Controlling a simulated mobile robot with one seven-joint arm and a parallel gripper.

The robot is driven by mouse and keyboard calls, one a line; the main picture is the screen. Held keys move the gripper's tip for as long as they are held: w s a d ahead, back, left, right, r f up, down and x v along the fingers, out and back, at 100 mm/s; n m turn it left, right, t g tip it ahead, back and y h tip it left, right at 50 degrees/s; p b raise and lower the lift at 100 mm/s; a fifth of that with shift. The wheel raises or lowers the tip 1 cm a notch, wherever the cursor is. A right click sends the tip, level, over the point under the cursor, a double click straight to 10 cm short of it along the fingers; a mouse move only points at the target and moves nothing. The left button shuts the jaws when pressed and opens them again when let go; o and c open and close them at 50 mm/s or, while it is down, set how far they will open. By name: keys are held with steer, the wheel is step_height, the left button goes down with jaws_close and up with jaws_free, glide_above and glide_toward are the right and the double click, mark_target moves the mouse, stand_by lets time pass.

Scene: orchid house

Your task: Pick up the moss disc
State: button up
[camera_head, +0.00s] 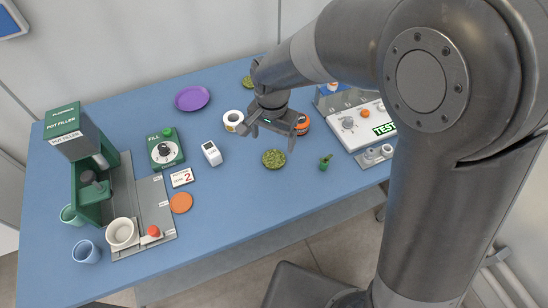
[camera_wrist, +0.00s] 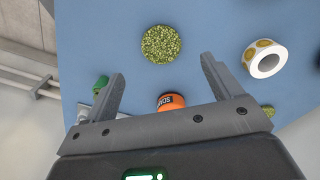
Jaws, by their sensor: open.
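A round, speckled green moss disc (camera_head: 274,158) lies flat on the blue table, near the middle of its front half. In the wrist view the moss disc (camera_wrist: 161,44) shows whole, just beyond the fingertips and between their lines. My gripper (camera_head: 276,142) hangs above the table close behind the disc, open and empty. In the wrist view the two fingers of my gripper (camera_wrist: 160,68) stand wide apart and do not touch the disc. A second green disc (camera_head: 247,81) lies at the back of the table, partly hidden by my arm.
An orange-topped tin (camera_head: 303,124) stands beside my gripper, with a roll of tape (camera_head: 233,119) to the left. A small green item (camera_head: 325,163) stands right of the disc. The test station (camera_head: 362,122) is at right, the pot filler (camera_head: 88,160) at left. Table in front of the disc is clear.

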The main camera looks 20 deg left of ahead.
mark_target(273, 159)
step_height(273, 159, down, 9)
steer(key=shift+r, duration=0.1)
stand_by(0.4)
steer(key=shift+c, duration=0.2)
steer(key=c, duration=1)
